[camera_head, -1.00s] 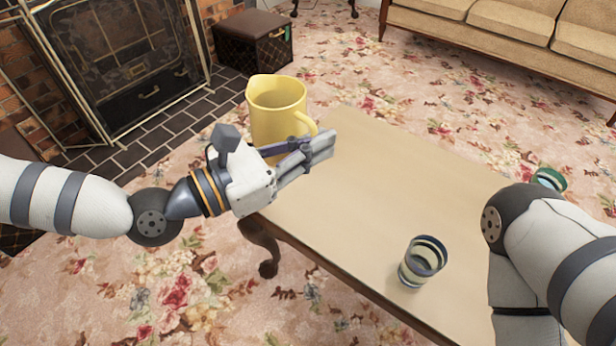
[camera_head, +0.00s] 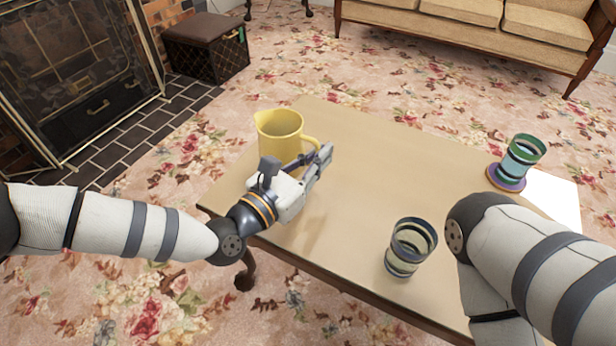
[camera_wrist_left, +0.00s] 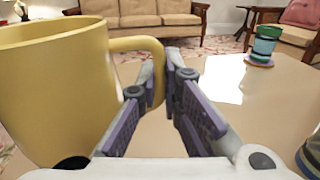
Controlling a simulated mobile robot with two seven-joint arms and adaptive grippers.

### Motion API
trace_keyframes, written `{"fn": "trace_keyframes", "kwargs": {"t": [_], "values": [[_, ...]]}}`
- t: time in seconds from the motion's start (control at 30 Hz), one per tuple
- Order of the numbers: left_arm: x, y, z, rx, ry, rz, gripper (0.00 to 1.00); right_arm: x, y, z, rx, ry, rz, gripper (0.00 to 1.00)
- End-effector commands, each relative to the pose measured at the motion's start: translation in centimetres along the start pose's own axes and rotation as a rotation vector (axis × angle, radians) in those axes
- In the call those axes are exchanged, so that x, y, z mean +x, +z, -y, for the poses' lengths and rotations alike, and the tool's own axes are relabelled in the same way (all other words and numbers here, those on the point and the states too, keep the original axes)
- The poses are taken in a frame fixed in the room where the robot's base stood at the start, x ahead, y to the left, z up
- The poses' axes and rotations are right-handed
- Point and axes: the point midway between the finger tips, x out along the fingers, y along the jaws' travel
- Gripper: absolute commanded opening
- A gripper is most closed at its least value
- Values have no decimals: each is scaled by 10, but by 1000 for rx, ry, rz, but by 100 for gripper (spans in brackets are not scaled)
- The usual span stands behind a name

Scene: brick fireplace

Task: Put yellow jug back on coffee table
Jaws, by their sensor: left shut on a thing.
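The yellow jug (camera_head: 281,136) is upright over the far left part of the coffee table (camera_head: 375,165). I cannot tell whether its base touches the tabletop. My left gripper (camera_head: 318,162) is shut on the jug's handle, to the right of its body and partly in front of it. In the left wrist view the jug (camera_wrist_left: 50,90) fills the left side, and its handle runs between the fingers of my left gripper (camera_wrist_left: 163,90). My right arm reaches over the table's near right part; its gripper is out of view.
A striped glass (camera_head: 410,248) stands near the table's front edge. A green and blue cup (camera_head: 522,156) stands on a purple coaster (camera_head: 506,180) at the right, by a white sheet (camera_head: 555,195). The table's middle is clear. A sofa (camera_head: 450,25) and ottoman (camera_head: 207,48) stand behind.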

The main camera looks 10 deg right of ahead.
Motion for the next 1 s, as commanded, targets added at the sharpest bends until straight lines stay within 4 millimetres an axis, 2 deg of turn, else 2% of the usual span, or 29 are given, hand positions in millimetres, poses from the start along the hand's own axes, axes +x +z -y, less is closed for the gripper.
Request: {"fn": "trace_keyframes", "kwargs": {"t": [0.23,0.37,0.73,0.8,0.83,1.0], "values": [[2,-24,-20,2,2,4,0,14,-5,0,0,1,19,0],[2,-50,-17,-1,-1,1,0,24,-8,1,-2,0,33,0],[2,-51,-17,3,-1,6,0,23,-7,1,-2,0,32,0],[2,-52,-17,1,-1,3,20,22,-7,1,-2,0,32,0],[2,-52,-17,1,-1,3,27,22,-7,1,-2,0,32,0],[2,-52,-17,1,-1,3,27,22,-7,1,-2,0,32,0]]}}
